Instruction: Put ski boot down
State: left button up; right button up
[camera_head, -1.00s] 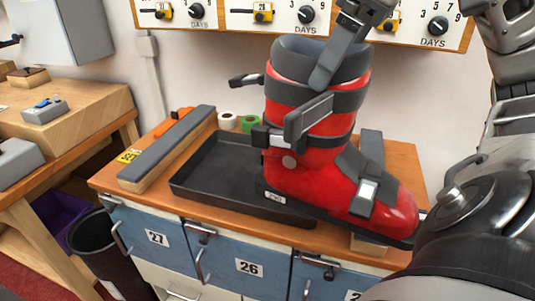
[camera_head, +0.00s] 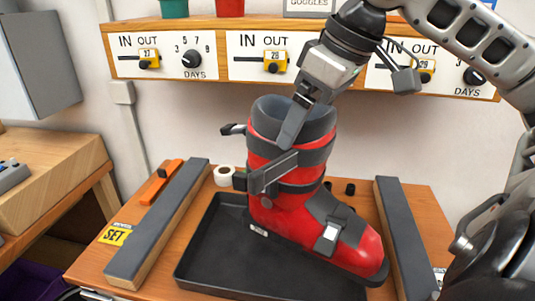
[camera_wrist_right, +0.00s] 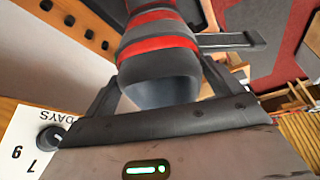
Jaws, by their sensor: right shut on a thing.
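The red ski boot (camera_head: 290,215) with grey cuff and buckles is upright over the black tray (camera_head: 215,280), toe to the lower right. Its toe overlaps the tray's right edge in the picture; I cannot tell whether the sole touches the tray. My right gripper (camera_head: 297,120) comes down from above and is shut on the boot's upper cuff. One finger shows on the front of the cuff; the other is hidden. In the right wrist view, the boot (camera_wrist_right: 158,50) sits between both fingers of my right gripper (camera_wrist_right: 160,90). My left gripper is out of view.
Long grey-topped blocks flank the tray, left (camera_head: 155,225) and right (camera_head: 405,240). A yellow SET label (camera_head: 115,234), an orange item (camera_head: 155,188) and a white roll (camera_head: 224,176) lie at the left and back. The dial panel (camera_head: 215,55) is on the wall behind.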

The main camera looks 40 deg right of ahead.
aim_at(266, 161)
jog(key=shift+w+a+f, duration=0.35)
jog(key=shift+w+f, duration=0.85)
jog(key=shift+f, duration=0.4)
jog(key=shift+w+a+f, duration=0.35)
jog(key=shift+w+f, duration=0.8)
jog(key=shift+f, duration=0.5)
jog(key=shift+w+a+f, duration=0.35)
jog(key=shift+w+f, duration=0.85)
jog(key=shift+f, duration=0.55)
jog(key=o, duration=1.7)
jog(key=shift+s+f, duration=0.1)
jog(key=shift+o, duration=0.2)
jog(key=v, duration=1.2)
